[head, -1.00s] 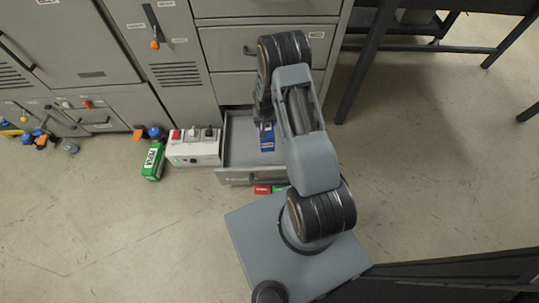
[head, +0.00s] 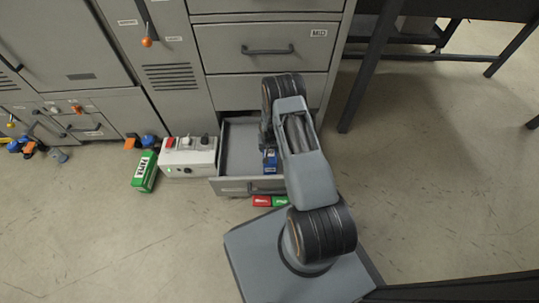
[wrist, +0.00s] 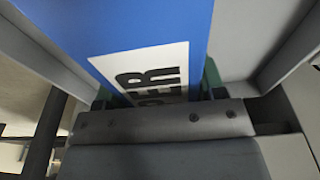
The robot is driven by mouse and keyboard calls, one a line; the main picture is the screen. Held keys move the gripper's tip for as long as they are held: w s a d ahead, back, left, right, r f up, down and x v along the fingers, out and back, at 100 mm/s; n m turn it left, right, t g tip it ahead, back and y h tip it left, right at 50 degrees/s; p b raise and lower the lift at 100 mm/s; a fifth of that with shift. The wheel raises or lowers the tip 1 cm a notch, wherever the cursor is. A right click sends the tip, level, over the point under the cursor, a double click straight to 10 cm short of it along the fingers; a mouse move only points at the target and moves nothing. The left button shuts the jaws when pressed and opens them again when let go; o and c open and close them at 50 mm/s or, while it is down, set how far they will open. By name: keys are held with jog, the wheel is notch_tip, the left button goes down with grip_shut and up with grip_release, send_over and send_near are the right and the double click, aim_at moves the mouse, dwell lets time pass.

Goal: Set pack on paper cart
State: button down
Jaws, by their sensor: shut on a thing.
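A blue pack (head: 270,161) with a white label shows at the right side of an open lower drawer (head: 236,148), partly hidden by my arm. In the wrist view the pack (wrist: 240,8) is large, and its label reads in part "PER". My gripper (wrist: 160,88) is shut on it, with a dark green finger at each side. In the head view my arm mostly covers the gripper. I cannot tell whether the pack touches the drawer floor. I cannot make out a paper cart in either view.
A white switch box (head: 188,157) stands left of the drawer, with a green pack (head: 146,172) beside it. Small red (head: 261,201) and green (head: 280,200) items lie before the drawer. A dark table frame (head: 367,65) stands at right. Open floor lies left and right.

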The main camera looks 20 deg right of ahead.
jog(key=shift+w+f+b, duration=0.1)
jog(key=shift+f+b, duration=0.75)
jog(key=shift+f, duration=1.15)
jog(key=shift+f, duration=0.1)
jog(key=shift+c, duration=1)
grip_release()
